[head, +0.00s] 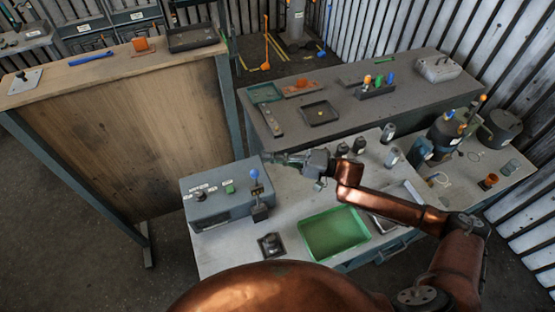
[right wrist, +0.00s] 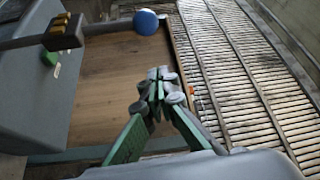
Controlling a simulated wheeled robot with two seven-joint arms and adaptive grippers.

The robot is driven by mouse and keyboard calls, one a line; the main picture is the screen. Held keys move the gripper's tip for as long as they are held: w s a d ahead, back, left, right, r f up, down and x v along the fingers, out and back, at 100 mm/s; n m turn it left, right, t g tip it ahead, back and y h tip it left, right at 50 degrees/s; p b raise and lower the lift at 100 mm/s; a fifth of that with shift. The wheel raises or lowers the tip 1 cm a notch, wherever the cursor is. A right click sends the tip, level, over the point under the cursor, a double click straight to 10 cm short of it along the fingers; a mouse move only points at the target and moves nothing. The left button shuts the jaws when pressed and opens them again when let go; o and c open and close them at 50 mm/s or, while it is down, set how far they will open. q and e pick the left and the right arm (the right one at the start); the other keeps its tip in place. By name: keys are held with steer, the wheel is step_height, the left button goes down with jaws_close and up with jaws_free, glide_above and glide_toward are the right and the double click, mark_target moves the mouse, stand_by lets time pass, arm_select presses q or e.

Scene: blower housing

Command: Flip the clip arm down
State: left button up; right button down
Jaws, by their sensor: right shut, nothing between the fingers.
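The arm with a blue ball knob (head: 254,174), which looks like the clip arm, stands up at the front right of a grey control box (head: 222,205). In the right wrist view its blue ball (right wrist: 146,22) sits at the end of a grey rod beside the box. My right gripper (head: 267,157) is just above and right of the ball in the head view. In the right wrist view its fingertips (right wrist: 158,88) are together, empty and apart from the ball. My left gripper is not in view.
A green tray (head: 334,233) and a small dark square fixture (head: 271,245) are on the pale table. Several dark and grey cylinders stand behind my right arm. A wooden-sided bench (head: 150,135) rises at the back left. A green button (head: 230,189) is on the box.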

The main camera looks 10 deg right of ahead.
steer(key=s+a, duration=0.1)
steer(key=s+a+p, duration=0.1)
steer(key=s+a, duration=0.1)
steer(key=shift+f+p, duration=0.25)
steer(key=shift+p, duration=0.05)
